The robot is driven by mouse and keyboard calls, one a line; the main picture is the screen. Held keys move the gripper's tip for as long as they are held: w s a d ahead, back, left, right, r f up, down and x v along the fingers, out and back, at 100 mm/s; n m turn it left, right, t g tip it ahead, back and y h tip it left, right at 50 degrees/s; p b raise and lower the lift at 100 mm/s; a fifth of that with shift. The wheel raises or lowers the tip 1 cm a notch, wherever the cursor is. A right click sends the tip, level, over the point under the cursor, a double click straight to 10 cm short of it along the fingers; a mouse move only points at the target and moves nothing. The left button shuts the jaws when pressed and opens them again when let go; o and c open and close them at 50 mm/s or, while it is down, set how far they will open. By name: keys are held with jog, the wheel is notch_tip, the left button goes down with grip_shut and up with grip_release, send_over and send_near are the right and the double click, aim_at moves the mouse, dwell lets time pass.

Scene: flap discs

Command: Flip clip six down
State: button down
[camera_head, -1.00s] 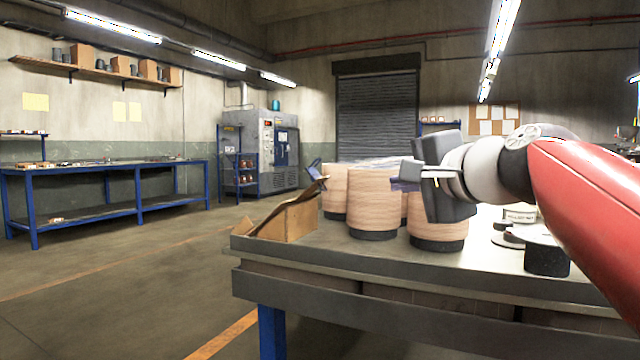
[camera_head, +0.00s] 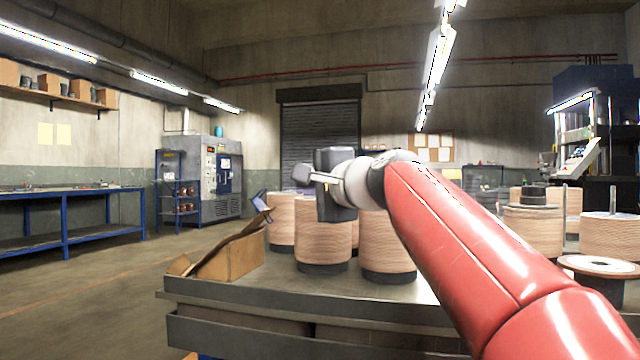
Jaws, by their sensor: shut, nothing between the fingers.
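No clip that I can single out as clip six shows. A small dark blue piece (camera_head: 259,198) stands at the left of the stacks, too small to identify.
An open cardboard box (camera_head: 232,262) sits at the table's (camera_head: 290,294) left corner. More disc stacks (camera_head: 533,228) with a dark cap and a spindle stand at right, by a flanged spool (camera_head: 597,266). A machine stands behind them. The floor at left is open.

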aim_at(260, 200)
jog(key=w+a, duration=0.3)
jog(key=a, duration=0.2)
jog(key=shift+w+a+f+p, duration=0.2)
jog(key=shift+w+p, duration=0.15)
jog(key=shift+r+p, duration=0.15)
jog(key=shift+p, duration=0.15)
jog(key=shift+a+p, duration=0.1)
jog(key=shift+p, duration=0.6)
